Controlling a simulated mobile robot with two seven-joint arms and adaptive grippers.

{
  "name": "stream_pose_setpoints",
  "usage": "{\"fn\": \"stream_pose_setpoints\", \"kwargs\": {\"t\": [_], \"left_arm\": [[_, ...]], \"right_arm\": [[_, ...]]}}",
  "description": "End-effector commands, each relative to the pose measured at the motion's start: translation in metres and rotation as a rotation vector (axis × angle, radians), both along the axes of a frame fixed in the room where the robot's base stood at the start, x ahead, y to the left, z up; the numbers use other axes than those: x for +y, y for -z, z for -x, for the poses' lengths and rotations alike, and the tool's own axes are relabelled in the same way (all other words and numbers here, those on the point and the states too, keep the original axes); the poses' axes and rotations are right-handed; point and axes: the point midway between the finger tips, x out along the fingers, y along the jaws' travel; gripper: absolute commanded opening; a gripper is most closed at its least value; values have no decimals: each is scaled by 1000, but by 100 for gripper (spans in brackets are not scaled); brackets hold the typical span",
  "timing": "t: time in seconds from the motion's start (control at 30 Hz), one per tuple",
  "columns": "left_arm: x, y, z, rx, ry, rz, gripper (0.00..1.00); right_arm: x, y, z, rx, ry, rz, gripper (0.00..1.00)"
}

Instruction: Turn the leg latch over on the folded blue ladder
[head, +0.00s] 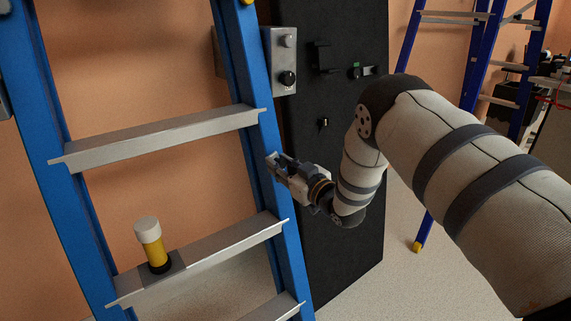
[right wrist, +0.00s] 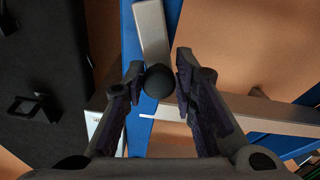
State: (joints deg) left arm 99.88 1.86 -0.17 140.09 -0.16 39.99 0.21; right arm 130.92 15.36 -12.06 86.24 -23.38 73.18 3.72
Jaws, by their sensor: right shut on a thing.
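The blue ladder (head: 250,65) stands at the left of the head view, with grey rungs. Its leg latch is a grey bar (right wrist: 152,32) ending in a black round knob (right wrist: 158,82) in the right wrist view; it lies against the blue rail (right wrist: 133,35). My right gripper (head: 273,162) is at the ladder's right rail, between two rungs. In the right wrist view its fingers (right wrist: 158,85) are shut on the knob, one on each side. The gripper hides most of the latch in the head view. My left gripper is not in view.
A yellow cylinder with a white cap (head: 150,243) stands on a lower rung. A tall black panel (head: 345,150) is behind the right rail, with a grey box (head: 283,65) beside it. Another blue ladder (head: 478,65) stands at the back right. Pale floor shows between them.

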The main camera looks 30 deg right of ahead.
Motion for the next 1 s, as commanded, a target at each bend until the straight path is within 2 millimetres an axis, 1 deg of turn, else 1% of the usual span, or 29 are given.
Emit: {"fn": "stream_pose_setpoints", "kwargs": {"t": [0.03,0.37,0.57,1.0], "left_arm": [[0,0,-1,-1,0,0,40],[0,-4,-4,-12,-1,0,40],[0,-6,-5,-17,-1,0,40],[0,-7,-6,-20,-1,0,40]], "right_arm": [[8,9,2,20,-15,16,0],[15,14,3,7,-15,183,0],[20,19,3,-2,-18,314,0],[30,37,4,-31,-17,702,0]]}}
